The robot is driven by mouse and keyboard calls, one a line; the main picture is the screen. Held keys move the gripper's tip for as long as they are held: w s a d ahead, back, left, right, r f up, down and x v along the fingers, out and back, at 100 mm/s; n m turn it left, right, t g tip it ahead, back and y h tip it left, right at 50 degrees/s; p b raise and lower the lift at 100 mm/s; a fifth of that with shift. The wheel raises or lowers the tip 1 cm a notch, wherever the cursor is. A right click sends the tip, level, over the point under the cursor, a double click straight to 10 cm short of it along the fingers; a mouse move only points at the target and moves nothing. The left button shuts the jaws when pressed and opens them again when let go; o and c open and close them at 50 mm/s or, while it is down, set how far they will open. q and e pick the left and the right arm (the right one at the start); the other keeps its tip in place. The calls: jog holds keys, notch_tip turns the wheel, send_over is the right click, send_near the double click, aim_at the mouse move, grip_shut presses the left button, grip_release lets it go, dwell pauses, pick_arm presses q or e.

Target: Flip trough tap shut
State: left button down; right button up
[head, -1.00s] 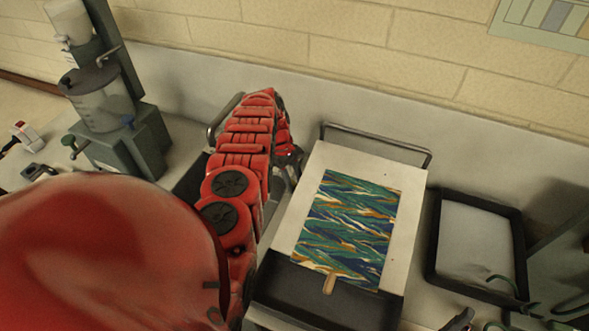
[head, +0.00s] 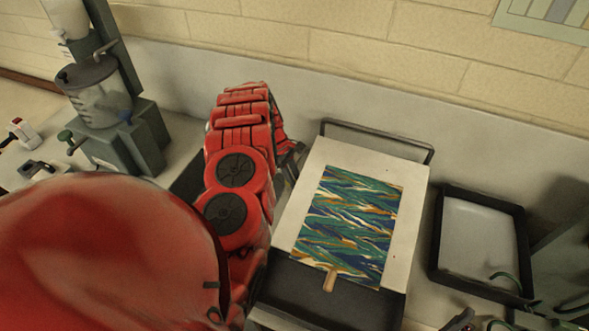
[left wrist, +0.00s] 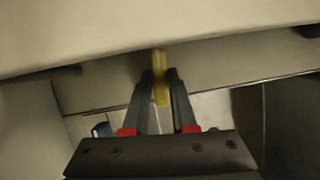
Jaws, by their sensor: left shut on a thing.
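In the left wrist view a slim yellow lever (left wrist: 161,82), which looks like the tap's handle, stands upright between the dark fingers of my left gripper (left wrist: 160,85). The fingers are shut on it. The lever lies in front of a pale grey wall or ledge (left wrist: 222,68); the tap's body cannot be made out. In the head view my red left arm hides the left gripper and the tap. A dark piece at the bottom edge of the head view may be part of my right gripper (head: 460,321); its jaws cannot be read.
A pale tray (head: 408,215) with a blue, green and orange marbled sheet stands right of my arm, with a metal rail behind. A black-rimmed tray (head: 435,235) lies further right. A grey dispenser (head: 125,145) with a clear jug stands back left, near the wall.

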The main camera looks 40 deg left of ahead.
pick_arm(q)
jog(key=shift+n+t, duration=0.3)
jog(key=shift+n, duration=0.5)
jog(key=c, duration=0.7)
grip_release()
jog(key=shift+a+r+b, duration=0.25)
jog(key=shift+r+b, duration=0.05)
jog(key=shift+r, duration=0.2)
jog(key=shift+d+p+v, duration=0.1)
jog(key=shift+p+v, duration=0.5)
jog(key=shift+v, duration=3.5)
jog(key=shift+d+p+v, duration=0.15)
jog(key=shift+p+v, duration=0.4)
jog(key=shift+v, duration=3.5)
